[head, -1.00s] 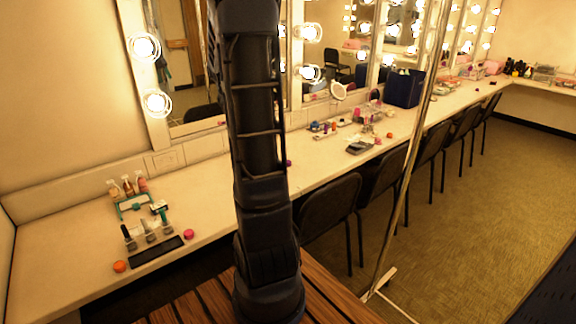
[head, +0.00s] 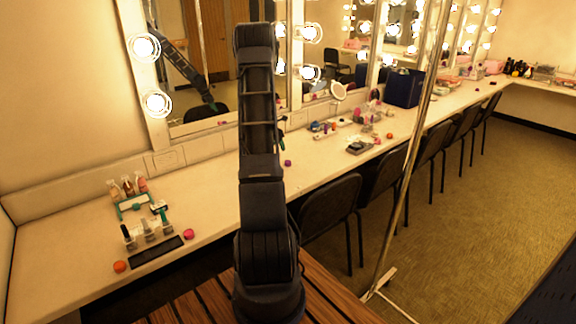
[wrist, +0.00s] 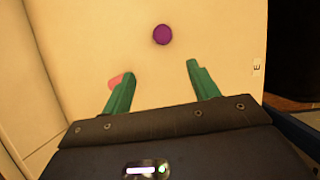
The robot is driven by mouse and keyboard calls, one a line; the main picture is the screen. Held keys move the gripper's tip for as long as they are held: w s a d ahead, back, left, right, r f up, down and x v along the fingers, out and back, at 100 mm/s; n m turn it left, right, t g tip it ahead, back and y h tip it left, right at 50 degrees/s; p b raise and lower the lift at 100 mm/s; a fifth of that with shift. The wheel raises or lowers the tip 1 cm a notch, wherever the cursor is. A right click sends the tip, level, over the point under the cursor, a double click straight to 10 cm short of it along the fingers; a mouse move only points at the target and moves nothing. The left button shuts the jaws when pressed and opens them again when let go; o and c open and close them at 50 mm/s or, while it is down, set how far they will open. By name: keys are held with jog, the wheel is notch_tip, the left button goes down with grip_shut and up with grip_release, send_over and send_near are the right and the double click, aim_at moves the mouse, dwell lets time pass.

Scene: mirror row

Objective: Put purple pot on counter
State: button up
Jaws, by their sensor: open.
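The purple pot (head: 288,163) is a small round thing on the counter (head: 205,178), just right of my arm in the head view. In the wrist view the purple pot (wrist: 162,34) lies on the pale surface beyond my fingertips, roughly centred between them. My gripper (wrist: 161,69) has two green fingers spread apart with nothing between them. It is apart from the pot. In the head view the gripper is mostly hidden behind my arm.
A pinkish patch (wrist: 115,80) shows beside the left finger. Black chairs (head: 331,212) line the counter front. A pole (head: 408,165) stands at right.

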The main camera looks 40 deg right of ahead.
aim_at(288, 162)
jog(key=shift+n, duration=0.3)
jog(key=x, duration=0.9)
jog(key=d+x, duration=0.1)
jog(key=x, duration=0.3)
jog(key=shift+s+d+f, duration=0.15)
jog(key=shift+s+d, duration=0.05)
jog(key=shift+s, duration=0.15)
jog(key=shift+c, duration=0.4)
jog(key=c, duration=1.1)
jog(key=shift+o, duration=0.2)
notch_tip(288, 162, up, 20)
